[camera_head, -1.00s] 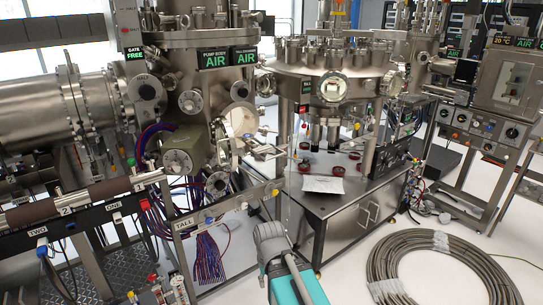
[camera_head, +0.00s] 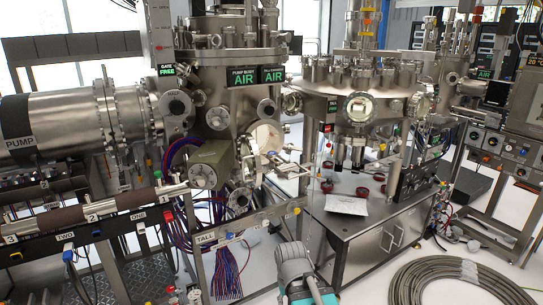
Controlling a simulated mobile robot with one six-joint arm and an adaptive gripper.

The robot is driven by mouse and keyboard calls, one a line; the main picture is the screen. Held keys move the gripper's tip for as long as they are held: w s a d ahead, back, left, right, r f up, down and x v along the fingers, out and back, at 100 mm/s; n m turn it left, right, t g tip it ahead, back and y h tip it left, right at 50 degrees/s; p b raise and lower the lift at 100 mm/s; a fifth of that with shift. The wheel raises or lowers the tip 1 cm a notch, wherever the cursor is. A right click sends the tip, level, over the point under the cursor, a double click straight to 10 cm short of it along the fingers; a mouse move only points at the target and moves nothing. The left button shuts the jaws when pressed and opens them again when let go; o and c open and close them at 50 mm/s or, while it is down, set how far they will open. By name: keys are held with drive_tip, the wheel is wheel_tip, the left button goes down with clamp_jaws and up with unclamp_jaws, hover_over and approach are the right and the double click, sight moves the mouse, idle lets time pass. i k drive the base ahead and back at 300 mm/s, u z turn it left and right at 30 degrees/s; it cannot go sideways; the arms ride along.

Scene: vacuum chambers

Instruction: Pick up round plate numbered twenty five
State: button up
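No plate with a readable number twenty five shows; any such marking is hidden or too small to tell. Several small dark red round pieces (camera_head: 362,192) sit on the steel table (camera_head: 350,232) under the right-hand chamber (camera_head: 330,95). A pale round face or opening (camera_head: 267,138) shows on the side of the left chamber (camera_head: 222,110); I cannot tell whether it is a plate. Part of my grey and teal arm (camera_head: 293,262) shows at the bottom centre, in front of the table. My gripper fingers cannot be made out.
A white sheet (camera_head: 345,204) lies on the steel table. A rail marked TALL (camera_head: 207,238) crosses in front of hanging cables. A coiled hose (camera_head: 455,282) lies on the floor at right. A rail with numbered places (camera_head: 90,218) stands at left.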

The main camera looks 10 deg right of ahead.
sight(273, 154)
drive_tip(key=z, duration=0.55)
drive_tip(key=k, duration=1.35)
drive_tip(key=z, duration=0.9)
drive_tip(key=i, duration=1.35)
drive_tip(key=z, duration=0.35)
drive_tip(key=i, duration=1.55)
drive_tip(key=u, duration=1.05)
drive_tip(key=i, duration=0.55)
drive_tip(key=u, duration=0.4)
